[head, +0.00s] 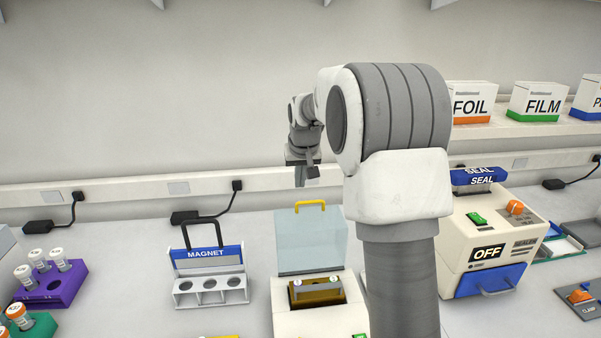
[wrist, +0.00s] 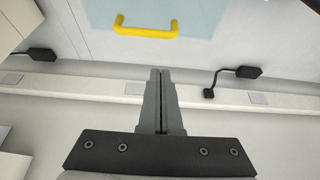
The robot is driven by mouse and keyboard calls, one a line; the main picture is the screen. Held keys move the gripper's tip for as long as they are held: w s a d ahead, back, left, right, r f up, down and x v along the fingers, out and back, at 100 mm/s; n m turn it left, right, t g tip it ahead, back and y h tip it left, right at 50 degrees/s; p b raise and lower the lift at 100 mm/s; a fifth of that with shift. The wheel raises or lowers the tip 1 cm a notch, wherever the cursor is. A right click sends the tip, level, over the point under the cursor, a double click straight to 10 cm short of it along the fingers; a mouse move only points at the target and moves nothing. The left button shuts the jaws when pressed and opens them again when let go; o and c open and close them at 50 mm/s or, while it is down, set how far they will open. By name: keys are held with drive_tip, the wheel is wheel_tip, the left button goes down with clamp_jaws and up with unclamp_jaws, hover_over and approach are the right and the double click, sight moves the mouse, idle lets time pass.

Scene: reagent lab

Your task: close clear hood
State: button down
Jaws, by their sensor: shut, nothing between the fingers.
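The clear hood (head: 311,241) is a pale blue see-through panel with a yellow handle (head: 310,203) on its top edge. It stands raised, upright, at the back of a cream machine (head: 320,322) with a brown-gold block inside. In the wrist view the hood (wrist: 190,12) and its yellow handle (wrist: 146,30) show at the top. My gripper (head: 301,182) is shut and empty, above the hood's top edge in the head view. In the wrist view my gripper (wrist: 160,72) points toward the handle, with a gap between them.
A magnet rack (head: 209,290) stands left of the machine, and a purple tube rack (head: 50,290) is farther left. A sealer (head: 487,242) marked OFF stands to the right. A wall rail (head: 130,194) with black adapters runs behind. My arm hides part of the bench.

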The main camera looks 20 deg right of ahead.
sight(301, 210)
drive_tip(key=shift+s+a+f+p, duration=0.15)
drive_tip(key=shift+s+f, duration=0.15)
drive_tip(key=shift+f, duration=0.25)
drive_tip(key=shift+s+f+p, duration=0.2)
drive_tip(key=shift+s+f, duration=0.15)
drive_tip(key=shift+f, duration=0.25)
drive_tip(key=shift+s+a+f+p, duration=0.15)
drive_tip(key=shift+s+f, duration=0.15)
drive_tip(key=shift+f, duration=0.25)
drive_tip(key=shift+d, duration=0.1)
drive_tip(key=shift+s+b, duration=0.1)
drive_tip(key=shift+b, duration=0.3)
